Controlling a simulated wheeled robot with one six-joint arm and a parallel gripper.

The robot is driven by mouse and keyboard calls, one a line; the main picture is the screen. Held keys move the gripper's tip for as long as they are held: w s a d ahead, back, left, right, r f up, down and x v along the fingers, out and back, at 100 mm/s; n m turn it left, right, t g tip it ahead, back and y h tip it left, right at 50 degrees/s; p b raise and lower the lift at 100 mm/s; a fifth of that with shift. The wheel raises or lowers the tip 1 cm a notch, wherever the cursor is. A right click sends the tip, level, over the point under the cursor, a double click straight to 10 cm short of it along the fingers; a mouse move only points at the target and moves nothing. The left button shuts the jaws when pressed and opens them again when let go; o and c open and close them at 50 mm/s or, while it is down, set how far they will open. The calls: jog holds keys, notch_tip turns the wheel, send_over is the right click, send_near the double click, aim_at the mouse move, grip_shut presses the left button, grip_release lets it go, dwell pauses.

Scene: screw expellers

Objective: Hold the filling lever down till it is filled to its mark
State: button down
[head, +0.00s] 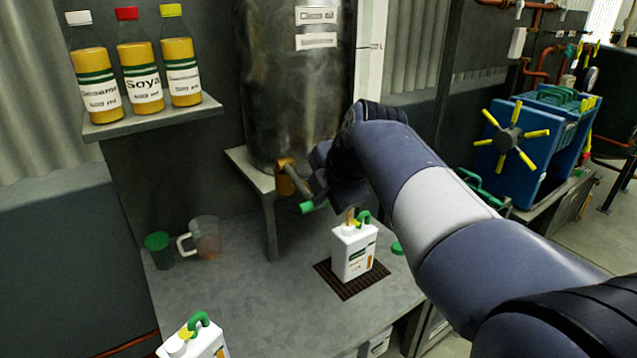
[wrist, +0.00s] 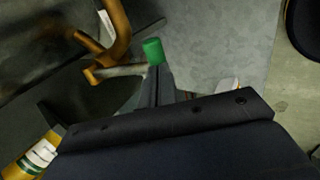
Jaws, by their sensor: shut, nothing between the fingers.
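A white can (head: 351,254) with a green handle stands upright on a dark grate (head: 322,270) below the steel tank (head: 290,100). A short amber streak (head: 349,216) shows at its mouth; I cannot tell whether it is flowing oil. The fill level and mark cannot be read. The brass tap (head: 286,178) at the tank's foot has a lever with a green end (head: 307,207), which also shows in the wrist view (wrist: 153,51). My gripper (wrist: 157,76) is shut and empty, its tips at or just beside the green end; contact is unclear.
A green cup (head: 159,251) and a clear jug (head: 206,238) stand left on the metal table. A green cap (head: 397,248) lies right of the can. Another white can (head: 195,343) is at the front left. Several oil bottles (head: 140,75) line a shelf.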

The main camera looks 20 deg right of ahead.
jog(key=shift+f, duration=0.6)
jog(key=shift+s+f, duration=0.1)
jog(key=shift+f, duration=0.1)
dwell(1.4)
dwell(3.2)
